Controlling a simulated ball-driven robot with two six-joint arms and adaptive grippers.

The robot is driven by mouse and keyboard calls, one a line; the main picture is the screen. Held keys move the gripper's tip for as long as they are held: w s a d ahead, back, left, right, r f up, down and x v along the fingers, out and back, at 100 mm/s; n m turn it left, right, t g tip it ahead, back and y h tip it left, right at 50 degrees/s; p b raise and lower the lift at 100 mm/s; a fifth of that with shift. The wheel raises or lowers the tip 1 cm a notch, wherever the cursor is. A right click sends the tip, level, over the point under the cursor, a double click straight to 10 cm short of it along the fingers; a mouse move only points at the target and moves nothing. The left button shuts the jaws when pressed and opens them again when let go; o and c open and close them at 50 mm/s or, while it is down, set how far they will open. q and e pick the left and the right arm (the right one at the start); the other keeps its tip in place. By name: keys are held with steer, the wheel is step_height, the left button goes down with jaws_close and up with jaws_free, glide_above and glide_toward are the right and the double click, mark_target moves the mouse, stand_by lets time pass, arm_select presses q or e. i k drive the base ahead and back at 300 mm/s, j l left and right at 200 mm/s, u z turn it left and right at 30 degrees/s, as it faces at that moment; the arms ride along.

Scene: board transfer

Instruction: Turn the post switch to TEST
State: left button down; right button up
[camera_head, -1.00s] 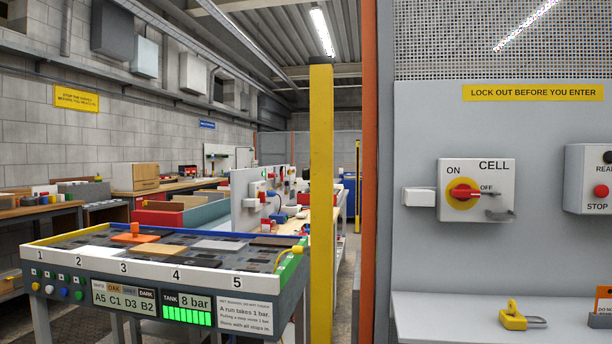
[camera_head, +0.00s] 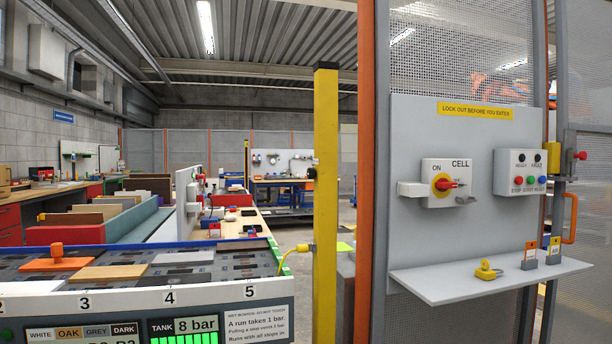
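No switch marked TEST can be made out in this view. The one rotary switch I can read is on the CELL box (camera_head: 447,168) on the grey panel, right of centre. Its red handle (camera_head: 447,184) sits on a yellow disc, and the word ON is printed on the box. A yellow post (camera_head: 326,190) stands in the middle, with a yellow fitting (camera_head: 302,248) and cable low at its left side. Neither of my grippers is in view.
A button box (camera_head: 520,172) is right of the CELL box. The numbered board table (camera_head: 190,300) fills the lower left. A mesh gate (camera_head: 590,220) is at far right. Floor shows behind the yellow post.

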mark_target(311, 173)
steer(key=i+j, duration=0.15)
steer(key=j, duration=0.25)
steer(key=i+j, duration=0.15)
steer(key=j, duration=0.25)
steer(key=i+j+z, duration=0.1)
steer(key=j, duration=0.3)
steer(key=i+j, duration=0.15)
steer(key=j, duration=0.3)
